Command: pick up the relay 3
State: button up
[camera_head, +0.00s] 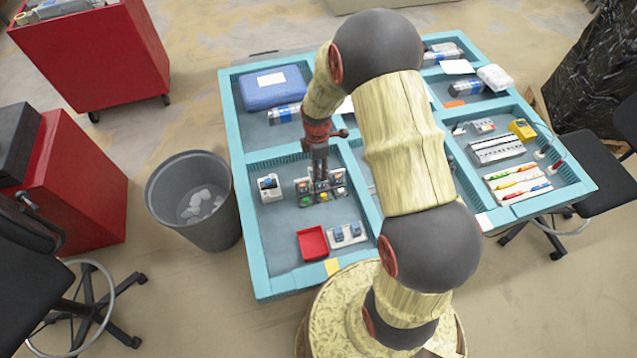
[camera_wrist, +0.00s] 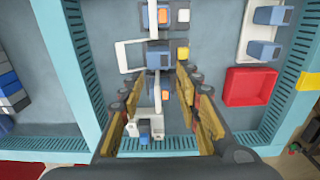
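A row of socket boxes (camera_head: 306,199) with grey-blue relays and orange and yellow parts stands in the tray's near-left compartment. It runs up the middle of the wrist view (camera_wrist: 182,53). My gripper (camera_head: 321,186) points down over this row. No label shows which relay is number 3. My fingers partly hide the row in the head view.
A single socket box (camera_head: 269,188) stands left of the row. A red tray (camera_head: 312,243) and a white holder with two blue relays (camera_head: 347,236) lie nearer. Teal walls (camera_head: 262,278) bound the compartment. A blue case (camera_head: 272,88) is in the compartment behind.

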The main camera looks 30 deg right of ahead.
aim_at(320, 182)
notch_tip(320, 182, down, 8)
jog(key=shift+w+r, duration=0.1)
dwell(0.4)
jog(key=c, duration=0.4)
grip_shut()
